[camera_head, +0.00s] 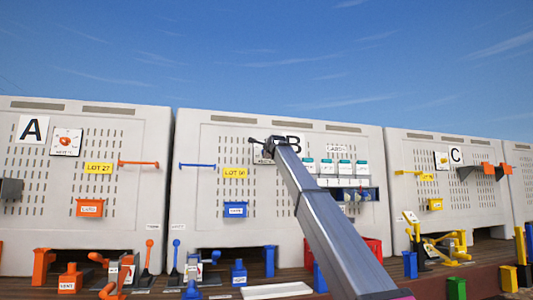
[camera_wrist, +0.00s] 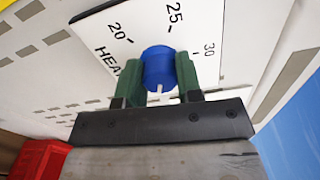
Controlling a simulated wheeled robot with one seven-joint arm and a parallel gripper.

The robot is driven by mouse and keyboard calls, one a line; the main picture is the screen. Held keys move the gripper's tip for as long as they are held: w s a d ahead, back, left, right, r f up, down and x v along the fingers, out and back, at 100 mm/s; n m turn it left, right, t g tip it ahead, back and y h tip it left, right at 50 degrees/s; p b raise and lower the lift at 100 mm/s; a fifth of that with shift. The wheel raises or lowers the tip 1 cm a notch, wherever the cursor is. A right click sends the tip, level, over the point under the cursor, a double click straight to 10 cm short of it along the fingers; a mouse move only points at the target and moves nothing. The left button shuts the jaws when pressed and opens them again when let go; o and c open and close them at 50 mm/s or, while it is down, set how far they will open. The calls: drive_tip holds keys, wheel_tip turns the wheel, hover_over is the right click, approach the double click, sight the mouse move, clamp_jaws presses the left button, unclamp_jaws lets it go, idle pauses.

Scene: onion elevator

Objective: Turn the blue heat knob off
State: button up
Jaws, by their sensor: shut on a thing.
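The blue heat knob (camera_wrist: 158,62) shows in the wrist view, on a white dial plate (camera_wrist: 108,27) with the marks 20, 25 and 30 and a partly covered word starting "HEA". A short white mark on the knob points toward the bottom of the picture. My gripper (camera_wrist: 159,78) has its green fingers on either side of the knob and is shut on it. In the head view my gripper (camera_head: 268,146) is at the dial on the middle unit, B; it and my arm hide the knob there.
Unit A (camera_head: 62,130) with its orange-red knob stands left, and unit C (camera_head: 440,160) right. On unit B a blue bar (camera_head: 197,166) sticks out left of my gripper, and teal-topped containers (camera_head: 327,167) sit right of my arm. Levers and boxes line the ledge below.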

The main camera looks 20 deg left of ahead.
drive_tip(key=shift+s+f+m, duration=0.1)
drive_tip(key=shift+f+m, duration=0.05)
drive_tip(key=shift+m, duration=0.65)
drive_tip(key=o, duration=0.9)
drive_tip(key=shift+o, duration=0.2)
drive_tip(key=v, duration=1)
drive_tip(key=shift+s, duration=0.35)
drive_tip(key=shift+s+d, duration=0.1)
drive_tip(key=shift+d, duration=0.1)
